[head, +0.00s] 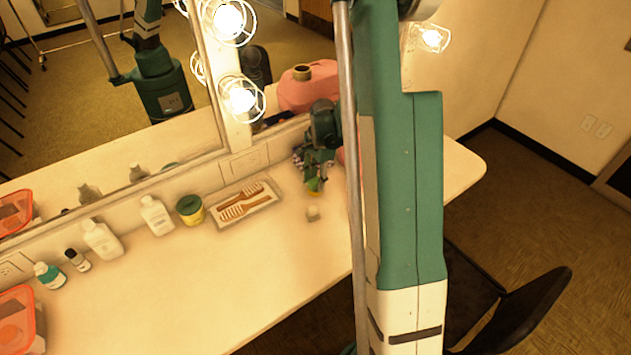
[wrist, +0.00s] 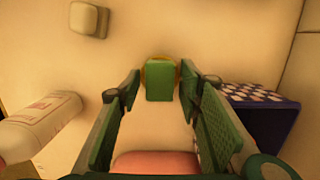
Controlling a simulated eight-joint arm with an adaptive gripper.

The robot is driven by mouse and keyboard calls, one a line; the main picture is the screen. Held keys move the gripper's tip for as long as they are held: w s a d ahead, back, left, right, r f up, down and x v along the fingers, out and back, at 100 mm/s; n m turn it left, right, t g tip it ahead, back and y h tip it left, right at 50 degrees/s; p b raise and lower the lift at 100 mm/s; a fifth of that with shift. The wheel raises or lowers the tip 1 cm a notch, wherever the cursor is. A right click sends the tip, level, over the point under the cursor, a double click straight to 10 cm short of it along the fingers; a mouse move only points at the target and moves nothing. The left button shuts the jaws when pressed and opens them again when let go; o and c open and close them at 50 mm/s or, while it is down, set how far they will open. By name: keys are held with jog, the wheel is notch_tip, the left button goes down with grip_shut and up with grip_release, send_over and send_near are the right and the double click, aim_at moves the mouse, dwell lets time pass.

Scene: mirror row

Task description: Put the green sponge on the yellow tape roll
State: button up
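The green sponge (wrist: 160,82) shows in the wrist view as a small upright block, centred between and just past the fingertips. The yellow tape roll (wrist: 173,62) shows as a rim around its top, mostly hidden by the sponge; the sponge appears to sit on it. My gripper (wrist: 160,85) is open, with a clear gap between each finger and the sponge. In the head view my gripper (head: 317,163) is low over the counter, with the yellow roll (head: 314,187) at its tip; the sponge is hard to separate from the green fingers there.
A blue patterned box (wrist: 262,112) stands close to the right finger. A white bottle (wrist: 38,127) is at left, and a small pale block (wrist: 88,19) lies beyond. The front counter is clear.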

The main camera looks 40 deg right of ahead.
aim_at(317, 180)
jog(key=shift+r, duration=0.2)
dwell(0.3)
notch_tip(317, 180, up, 12)
jog(key=d+p, duration=0.1)
jog(key=shift+d, duration=0.15)
dwell(0.5)
dwell(0.6)
jog(key=s+a+r+n+t+h, duration=0.1)
jog(key=s+a+r+n, duration=0.3)
jog(key=a+r, duration=0.4)
jog(key=s+a+r+n+t, duration=0.2)
jog(key=s+a+r+n, duration=0.1)
jog(key=a+r, duration=0.45)
jog(key=s+a+r+n+t, duration=0.2)
jog(key=s+a+n, duration=0.3)
jog(key=s+a, duration=0.2)
jog(key=s+a+r+n+t, duration=0.2)
jog(key=s+a+n, duration=0.4)
jog(key=s, duration=0.4)
jog(key=shift+a+r, duration=0.5)
jog(key=shift+r, duration=0.2)
